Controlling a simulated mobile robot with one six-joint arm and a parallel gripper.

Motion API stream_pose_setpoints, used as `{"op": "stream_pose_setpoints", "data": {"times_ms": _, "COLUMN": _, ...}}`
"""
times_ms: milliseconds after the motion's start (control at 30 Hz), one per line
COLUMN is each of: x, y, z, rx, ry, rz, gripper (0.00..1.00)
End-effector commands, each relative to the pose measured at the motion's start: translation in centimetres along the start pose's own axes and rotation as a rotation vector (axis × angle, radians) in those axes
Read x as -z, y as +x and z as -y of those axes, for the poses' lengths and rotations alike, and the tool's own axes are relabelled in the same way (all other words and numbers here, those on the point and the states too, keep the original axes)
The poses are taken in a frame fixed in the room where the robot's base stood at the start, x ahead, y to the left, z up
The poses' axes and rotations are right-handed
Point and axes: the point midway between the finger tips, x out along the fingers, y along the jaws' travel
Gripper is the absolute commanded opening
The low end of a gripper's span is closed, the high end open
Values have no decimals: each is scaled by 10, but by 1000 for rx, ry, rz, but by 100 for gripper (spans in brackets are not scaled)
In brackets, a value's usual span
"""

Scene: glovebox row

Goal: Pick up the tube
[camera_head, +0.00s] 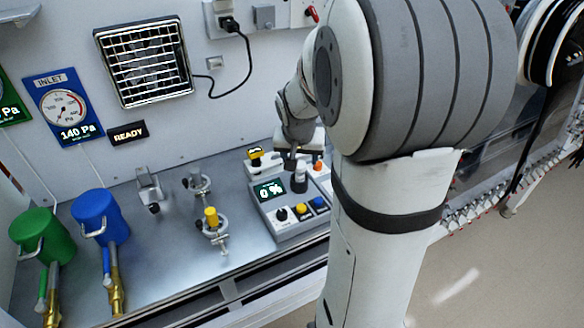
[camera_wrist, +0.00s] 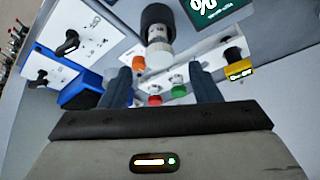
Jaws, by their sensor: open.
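A short cylinder with a black end and a pale grey-white end, which looks like the tube (camera_wrist: 157,38), is in the upper middle of the wrist view. It also shows in the head view (camera_head: 299,178), by the right side of the control box with the "%" display. My gripper (camera_wrist: 161,88) is open, with one dark finger on each side of the picture's middle. The cylinder appears beyond the fingertips, and nothing is seen held between them. In the head view my gripper (camera_head: 291,160) is small and partly hidden by my arm.
The control box (camera_head: 290,226) has a display, knobs and coloured buttons. Clamp stands (camera_head: 213,232), one with a yellow top, are left of it. Blue (camera_head: 100,215) and green (camera_head: 42,236) canisters stand farther left. My arm hides the bench's right part.

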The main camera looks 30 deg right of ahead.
Motion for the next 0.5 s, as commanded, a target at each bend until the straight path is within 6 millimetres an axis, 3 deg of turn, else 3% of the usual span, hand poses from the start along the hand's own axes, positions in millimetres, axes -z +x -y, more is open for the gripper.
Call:
{"op": "stream_pose_setpoints", "data": {"times_ms": 300, "x": -4, "y": 41, "z": 0, "rx": 0, "ry": 0, "rz": 4, "gripper": 57}}
{"op": "stream_pose_setpoints", "data": {"times_ms": 500, "x": -3, "y": 47, "z": 1, "rx": 2, "ry": -2, "rz": 1, "gripper": 57}}
